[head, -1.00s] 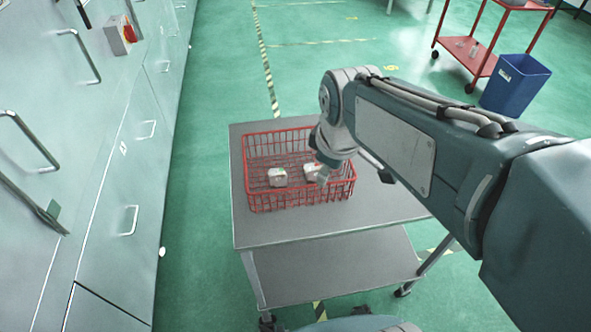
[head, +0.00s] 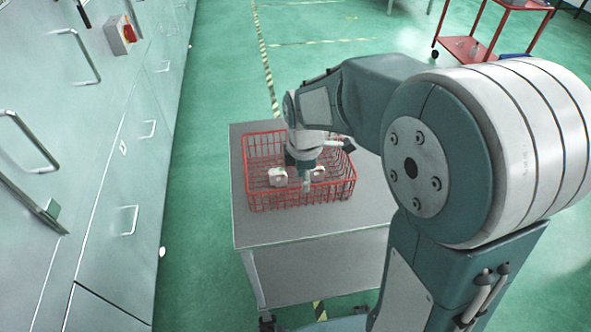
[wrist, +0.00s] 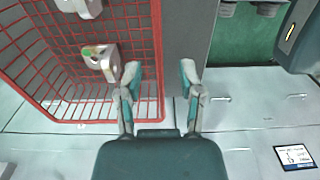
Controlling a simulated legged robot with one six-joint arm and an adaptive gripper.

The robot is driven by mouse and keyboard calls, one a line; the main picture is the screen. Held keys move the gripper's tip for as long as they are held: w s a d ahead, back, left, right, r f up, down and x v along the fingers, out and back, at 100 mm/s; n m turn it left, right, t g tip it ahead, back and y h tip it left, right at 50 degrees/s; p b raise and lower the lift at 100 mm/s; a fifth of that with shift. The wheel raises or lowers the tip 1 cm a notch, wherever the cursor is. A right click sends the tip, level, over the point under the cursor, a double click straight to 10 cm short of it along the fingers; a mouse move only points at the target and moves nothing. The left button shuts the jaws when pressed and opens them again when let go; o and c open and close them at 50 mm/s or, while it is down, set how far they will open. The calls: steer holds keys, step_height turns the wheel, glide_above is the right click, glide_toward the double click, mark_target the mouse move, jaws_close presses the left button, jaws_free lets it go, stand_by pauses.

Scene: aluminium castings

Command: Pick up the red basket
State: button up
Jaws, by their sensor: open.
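The red wire basket (head: 262,201) stands upright on a grey metal cart. Two pale metal castings, one at the left (head: 278,177) and one at the right (head: 317,174), lie inside it. My gripper (head: 306,183) is over the basket in the head view, its fingertips small and partly hard to make out. In the wrist view my gripper (wrist: 160,78) is open and empty. One side of the basket (wrist: 157,50) runs between its two fingers in the picture. I cannot tell how high the fingers are above the rim. A casting (wrist: 101,61) shows left of the fingers.
The cart top (head: 300,226) has bare room in front of the basket. Grey cabinets (head: 95,170) with handles line the left. Green floor lies between them and the cart. A red trolley (head: 480,42) stands at the back right. My arm hides much of the right side.

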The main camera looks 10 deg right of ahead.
mark_target(302, 206)
steer(key=shift+w+f, duration=0.1)
steer(key=shift+f, duration=3)
jaws_close()
